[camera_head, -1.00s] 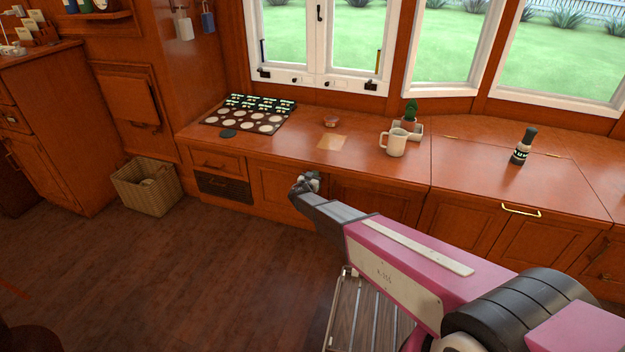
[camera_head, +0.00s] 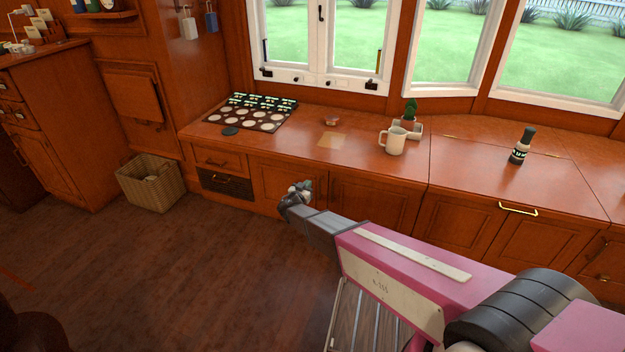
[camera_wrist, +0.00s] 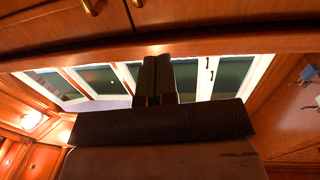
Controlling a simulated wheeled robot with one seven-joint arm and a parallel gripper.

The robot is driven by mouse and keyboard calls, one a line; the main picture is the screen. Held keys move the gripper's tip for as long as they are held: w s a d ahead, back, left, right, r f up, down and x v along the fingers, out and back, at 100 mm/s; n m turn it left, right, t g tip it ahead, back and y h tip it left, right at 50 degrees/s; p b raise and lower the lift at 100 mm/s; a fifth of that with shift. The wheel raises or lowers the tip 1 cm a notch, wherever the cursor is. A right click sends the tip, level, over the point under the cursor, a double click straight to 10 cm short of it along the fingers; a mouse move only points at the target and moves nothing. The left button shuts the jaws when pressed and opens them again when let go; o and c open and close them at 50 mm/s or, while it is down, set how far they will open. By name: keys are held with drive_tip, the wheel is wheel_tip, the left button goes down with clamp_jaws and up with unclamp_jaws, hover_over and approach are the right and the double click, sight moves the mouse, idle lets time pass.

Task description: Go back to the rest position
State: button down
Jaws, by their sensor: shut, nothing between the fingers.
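My gripper (camera_head: 297,192) is at the end of my pink and grey arm, in front of the cabinet doors below the wooden counter (camera_head: 365,166). It is below the counter's front edge in the picture and apart from the things on top. In the wrist view my gripper (camera_wrist: 158,62) shows as two dark fingers close together, with nothing between them. The windows and wood panelling lie beyond the fingers there.
A wicker basket (camera_head: 150,185) stands on the floor at left. The floor (camera_head: 190,285) left of my arm is clear.

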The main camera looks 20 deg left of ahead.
drive_tip(key=s+d+r+g+h, duration=0.2)
drive_tip(key=d+g, duration=0.1)
drive_tip(key=d, duration=0.7)
drive_tip(key=s+d+r+m+g+h, duration=0.15)
drive_tip(key=d+g, duration=0.25)
drive_tip(key=d, duration=0.7)
drive_tip(key=s+d+r+g+h, duration=0.1)
drive_tip(key=s+d+g+h, duration=0.15)
drive_tip(key=d, duration=0.75)
drive_tip(key=s+d+r+n+g+y, duration=0.2)
drive_tip(key=s+d+r+g+y, duration=0.1)
drive_tip(key=s+d, duration=0.5)
drive_tip(key=s+d+r+n+g+y, duration=0.2)
drive_tip(key=s+d+r+g+y, duration=0.2)
drive_tip(key=s+d, duration=0.4)
drive_tip(key=shift+d+r+g+y, duration=0.25)
drive_tip(key=shift+d+g+y, duration=0.35)
drive_tip(key=shift+y, duration=0.8)
drive_tip(key=shift+s, duration=0.1)
